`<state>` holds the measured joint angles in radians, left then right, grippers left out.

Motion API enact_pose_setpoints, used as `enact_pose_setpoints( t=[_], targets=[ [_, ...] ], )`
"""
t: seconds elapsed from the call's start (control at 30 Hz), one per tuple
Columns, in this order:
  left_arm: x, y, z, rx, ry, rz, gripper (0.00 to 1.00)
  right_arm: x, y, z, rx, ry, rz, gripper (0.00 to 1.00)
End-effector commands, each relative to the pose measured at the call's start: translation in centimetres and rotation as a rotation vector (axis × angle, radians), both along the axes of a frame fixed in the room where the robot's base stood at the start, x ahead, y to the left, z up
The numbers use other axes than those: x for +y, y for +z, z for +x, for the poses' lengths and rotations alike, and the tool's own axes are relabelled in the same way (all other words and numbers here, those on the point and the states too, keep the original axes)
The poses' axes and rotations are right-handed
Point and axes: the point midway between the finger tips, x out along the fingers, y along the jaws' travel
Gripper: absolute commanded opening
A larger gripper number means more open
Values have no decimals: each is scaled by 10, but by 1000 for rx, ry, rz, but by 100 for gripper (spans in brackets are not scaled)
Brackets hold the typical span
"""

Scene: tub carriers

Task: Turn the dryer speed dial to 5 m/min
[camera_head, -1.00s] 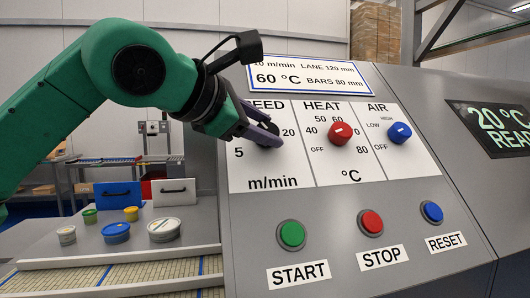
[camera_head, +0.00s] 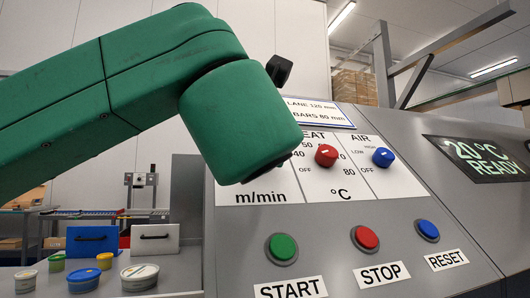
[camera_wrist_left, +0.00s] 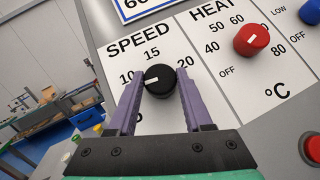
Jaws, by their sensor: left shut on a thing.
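The speed dial (camera_wrist_left: 160,80) is a black knob with a white mark, on the white SPEED panel (camera_wrist_left: 152,38) in the left wrist view. Its mark points left, roughly at the 10. The 15 is above the knob and the 20 to its right; the 5 is mostly hidden by a finger. My left gripper (camera_wrist_left: 159,88) has its two purple fingers on either side of the knob and is shut on it. In the head view my green arm hides the dial and gripper; only the m/min label (camera_head: 263,198) shows below. My right gripper is not in view.
The red heat dial (camera_head: 326,155) and blue air dial (camera_head: 383,157) are right of the speed panel. Below are green START (camera_head: 282,248), red STOP (camera_head: 365,239) and blue RESET (camera_head: 427,230) buttons. A screen (camera_head: 480,158) reads 20 °C READY. Tubs (camera_head: 84,279) stand at left.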

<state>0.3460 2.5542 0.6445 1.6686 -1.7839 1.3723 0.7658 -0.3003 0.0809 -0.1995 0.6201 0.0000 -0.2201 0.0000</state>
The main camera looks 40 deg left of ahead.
Motion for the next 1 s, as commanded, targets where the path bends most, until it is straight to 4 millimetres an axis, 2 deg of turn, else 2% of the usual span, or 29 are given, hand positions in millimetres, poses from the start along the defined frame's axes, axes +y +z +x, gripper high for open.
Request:
enact_pose_setpoints(
  t=[0.5,1.0],
  targets=[
    [-3,-1,5,-225,259,-169,0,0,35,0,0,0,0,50],
    [-2,-2,4,-287,323,-210,0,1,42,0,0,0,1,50]
  ],
)
